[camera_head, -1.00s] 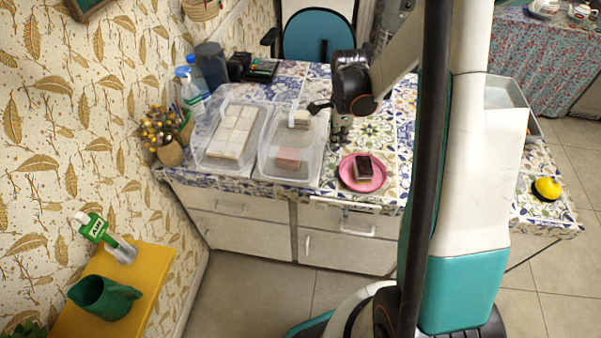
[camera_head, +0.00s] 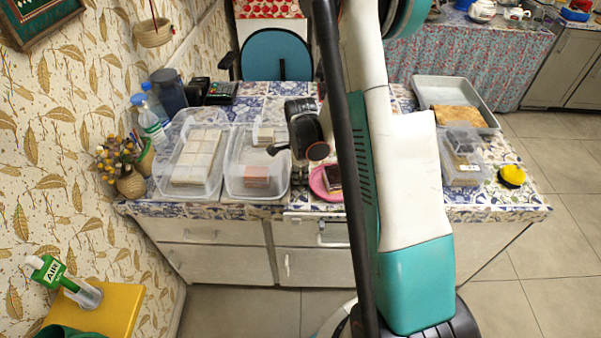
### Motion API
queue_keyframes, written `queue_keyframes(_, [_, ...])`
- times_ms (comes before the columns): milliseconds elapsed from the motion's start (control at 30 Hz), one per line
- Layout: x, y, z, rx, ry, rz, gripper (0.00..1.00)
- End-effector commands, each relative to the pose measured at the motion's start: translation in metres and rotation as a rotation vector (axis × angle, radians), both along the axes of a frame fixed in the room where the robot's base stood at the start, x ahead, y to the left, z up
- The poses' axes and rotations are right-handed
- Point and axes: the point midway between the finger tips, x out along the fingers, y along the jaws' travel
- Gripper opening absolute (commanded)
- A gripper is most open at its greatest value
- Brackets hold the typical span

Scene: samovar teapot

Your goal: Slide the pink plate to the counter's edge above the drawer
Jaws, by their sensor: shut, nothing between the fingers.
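The pink plate (camera_head: 318,183) lies near the counter's front edge, with a chocolate-topped piece of cake (camera_head: 333,176) on it. My arm hides the plate's right part. The drawer (camera_head: 298,233) is below the counter's front edge (camera_head: 300,214), just in front of the plate, and it is shut. My gripper (camera_head: 312,158) is shut and empty, with its dark body just behind and above the plate. Its fingertips are hard to make out, so I cannot tell whether they touch the plate.
Two clear bins, one with pale blocks (camera_head: 196,158) and one with a pink block (camera_head: 257,172), stand left of the plate. A clear container (camera_head: 462,172), a grey tray (camera_head: 480,116) and a yellow-black object (camera_head: 512,176) are at the right. A chair (camera_head: 278,55) stands behind.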

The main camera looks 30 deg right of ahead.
Motion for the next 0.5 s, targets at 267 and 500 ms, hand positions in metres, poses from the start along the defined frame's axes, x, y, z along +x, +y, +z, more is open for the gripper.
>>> queue_keyframes(267, [0.0,0.0,-0.002,0.0,0.0,0.0,0.0])
queue_keyframes(500, [-0.007,-0.011,-0.003,0.0,0.0,-0.003,0.0])
